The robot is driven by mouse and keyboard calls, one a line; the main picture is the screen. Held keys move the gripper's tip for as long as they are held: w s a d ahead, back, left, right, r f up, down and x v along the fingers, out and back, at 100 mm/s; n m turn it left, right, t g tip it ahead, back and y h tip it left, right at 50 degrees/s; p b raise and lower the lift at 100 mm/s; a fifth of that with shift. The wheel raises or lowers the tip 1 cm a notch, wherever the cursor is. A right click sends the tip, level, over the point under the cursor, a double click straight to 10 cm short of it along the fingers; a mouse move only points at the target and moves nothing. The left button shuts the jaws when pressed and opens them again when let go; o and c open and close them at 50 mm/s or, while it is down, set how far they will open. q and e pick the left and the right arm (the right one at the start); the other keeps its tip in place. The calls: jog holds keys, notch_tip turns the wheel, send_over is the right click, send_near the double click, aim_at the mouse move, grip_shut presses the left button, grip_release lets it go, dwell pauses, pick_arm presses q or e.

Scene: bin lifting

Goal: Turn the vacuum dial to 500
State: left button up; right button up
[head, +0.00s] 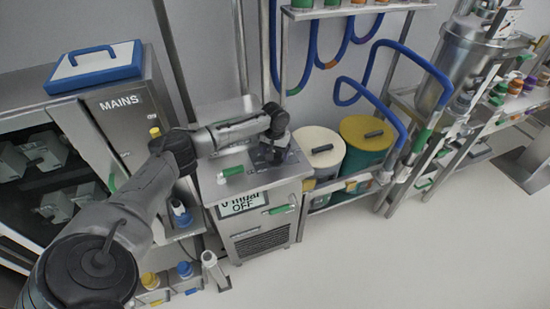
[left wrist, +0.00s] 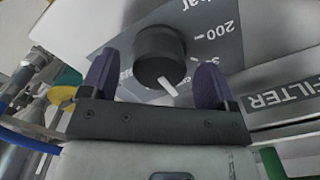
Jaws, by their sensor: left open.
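The vacuum dial is a black round knob (left wrist: 160,55) with a white pointer, on a dark grey scale plate (left wrist: 115,60) in the left wrist view. The number 200 shows beside it; other marks are partly hidden. The pointer is aimed toward the lower right of that picture, close to my gripper. My left gripper (left wrist: 155,85) is open, with one purple finger on each side of the knob. I cannot tell whether the fingers touch it. In the head view my left gripper (head: 270,155) is over the top of the steel cabinet (head: 280,185), hiding the dial. My right gripper is not in view.
The cabinet has a display reading OFF (head: 242,204) and green handles. A yellow-topped bin (head: 368,150) and a cream-topped bin (head: 320,165) stand to its right. A blue hose (head: 370,95) hangs behind them. The floor at the front right is clear.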

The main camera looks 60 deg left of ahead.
pick_arm(q)
jog(key=shift+f, duration=1.05)
jog(key=shift+c, duration=0.4)
jog(key=c, duration=0.8)
jog(key=m+p, duration=0.1)
jog(key=p, duration=0.1)
jog(key=m+p, duration=0.1)
jog(key=p, duration=0.1)
jog(key=shift+r, duration=0.25)
jog(key=shift+c, duration=0.2)
jog(key=m+p, duration=0.1)
jog(key=m, duration=0.1)
jog(key=shift+f+m+p, duration=0.15)
jog(key=shift+m+p, duration=0.15)
jog(key=shift+m, duration=0.1)
jog(key=shift+m+p, duration=0.55)
jog(key=shift+m, duration=0.85)
jog(key=shift+f, duration=0.1)
jog(key=o, duration=0.9)
